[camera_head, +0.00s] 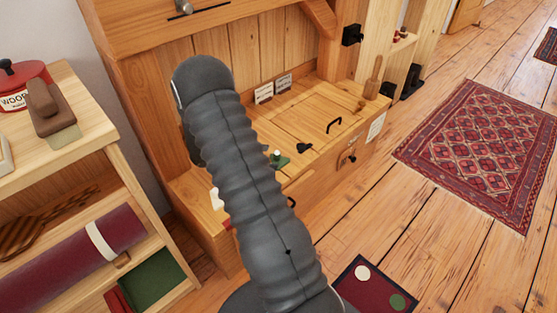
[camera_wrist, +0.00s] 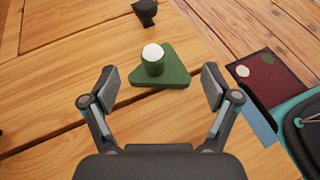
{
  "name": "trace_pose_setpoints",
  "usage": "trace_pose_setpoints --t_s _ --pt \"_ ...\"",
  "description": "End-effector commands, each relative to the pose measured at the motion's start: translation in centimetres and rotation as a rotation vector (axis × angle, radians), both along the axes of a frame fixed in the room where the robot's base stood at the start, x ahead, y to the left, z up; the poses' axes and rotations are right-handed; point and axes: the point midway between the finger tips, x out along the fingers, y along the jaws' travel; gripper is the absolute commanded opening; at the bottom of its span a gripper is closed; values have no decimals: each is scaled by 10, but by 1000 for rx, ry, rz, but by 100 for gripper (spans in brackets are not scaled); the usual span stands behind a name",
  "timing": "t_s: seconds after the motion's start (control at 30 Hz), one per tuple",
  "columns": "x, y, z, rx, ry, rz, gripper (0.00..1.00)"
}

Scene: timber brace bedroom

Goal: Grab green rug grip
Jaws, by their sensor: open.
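The green rug grip (camera_wrist: 166,71) is a triangular green piece with a round green post and a white top. It stands upright on the wooden bench surface. It also shows in the head view (camera_head: 279,160), just right of my arm and partly hidden by it. My gripper (camera_wrist: 157,85) is open, with its two fingers spread left and right of the rug grip in the wrist view. The gap between the fingers is empty or nearly so, and I see no finger touching the rug grip. In the head view my dark ribbed arm hides the gripper.
A dark knob (camera_wrist: 145,10) lies beyond the rug grip. A dark red mat (camera_head: 371,285) with a white and a green disc lies on the floor. A patterned rug (camera_head: 482,150) covers the floor at right. A wooden shelf (camera_head: 60,165) stands at left. The bench top (camera_head: 325,105) is mostly clear.

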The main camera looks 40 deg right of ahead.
Motion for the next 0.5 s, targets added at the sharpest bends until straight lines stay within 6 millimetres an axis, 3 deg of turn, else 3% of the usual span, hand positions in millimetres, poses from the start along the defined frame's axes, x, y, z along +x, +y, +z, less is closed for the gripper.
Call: trace_pose_setpoints --t_s 0.3,0.5 --pt "-14 -37 -17 1 2 -2 87" --pt "-14 -40 -18 0 1 0 87"
